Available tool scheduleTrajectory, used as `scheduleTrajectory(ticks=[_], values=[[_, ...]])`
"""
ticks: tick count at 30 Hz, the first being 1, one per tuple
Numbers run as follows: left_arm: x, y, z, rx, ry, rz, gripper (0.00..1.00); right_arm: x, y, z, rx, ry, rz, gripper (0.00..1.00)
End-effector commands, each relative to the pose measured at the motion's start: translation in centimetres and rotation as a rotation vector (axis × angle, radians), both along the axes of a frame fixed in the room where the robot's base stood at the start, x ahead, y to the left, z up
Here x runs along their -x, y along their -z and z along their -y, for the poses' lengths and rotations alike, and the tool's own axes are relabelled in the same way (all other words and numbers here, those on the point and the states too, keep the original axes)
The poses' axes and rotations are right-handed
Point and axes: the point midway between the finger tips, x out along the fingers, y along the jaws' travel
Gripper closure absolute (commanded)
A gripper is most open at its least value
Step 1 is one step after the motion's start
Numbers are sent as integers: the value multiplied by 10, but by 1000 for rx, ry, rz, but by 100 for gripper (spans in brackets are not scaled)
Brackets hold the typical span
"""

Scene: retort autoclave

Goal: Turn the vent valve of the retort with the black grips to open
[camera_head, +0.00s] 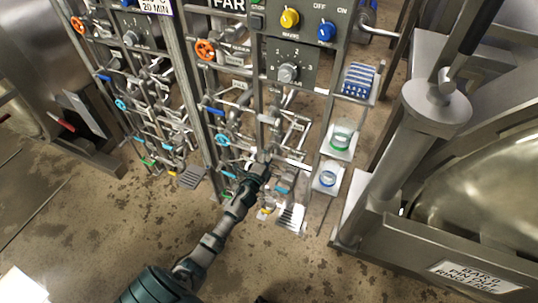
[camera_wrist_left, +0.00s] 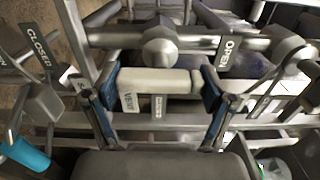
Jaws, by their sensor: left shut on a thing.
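The vent valve handle (camera_wrist_left: 158,79), a cream bar with a VENT tag (camera_wrist_left: 129,103) below its left part, lies level across the left wrist view. My left gripper (camera_wrist_left: 160,92) has its two blue-padded fingers at the handle's two ends and is shut on it. An OPEN plate (camera_wrist_left: 228,50) is at the upper right and a CLOSED plate (camera_wrist_left: 36,45) at the upper left. In the head view my left gripper (camera_head: 262,165) reaches into the lower pipework of the middle panel and covers the handle. My right gripper is out of view.
Orange (camera_head: 205,49) and light-blue (camera_head: 222,140) handwheels sit on crowded pipes around my left arm. The panel (camera_head: 291,65) has a grey dial, and yellow and blue knobs. A retort with a steel post (camera_head: 395,160) stands at right. The spotted floor (camera_head: 270,265) is clear in front.

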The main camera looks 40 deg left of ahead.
Motion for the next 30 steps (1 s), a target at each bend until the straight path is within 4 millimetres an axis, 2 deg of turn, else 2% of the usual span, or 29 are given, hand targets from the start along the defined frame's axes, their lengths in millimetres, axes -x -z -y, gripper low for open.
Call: scheduleTrajectory(ticks=[17,18,19,30], values=[[2,5,-2,35,-6,-2,52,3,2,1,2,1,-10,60],[2,5,-2,35,-6,-2,10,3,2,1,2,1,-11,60],[2,5,-2,34,-6,-2,2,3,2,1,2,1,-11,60],[2,2,0,31,-2,3,0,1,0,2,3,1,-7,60]])
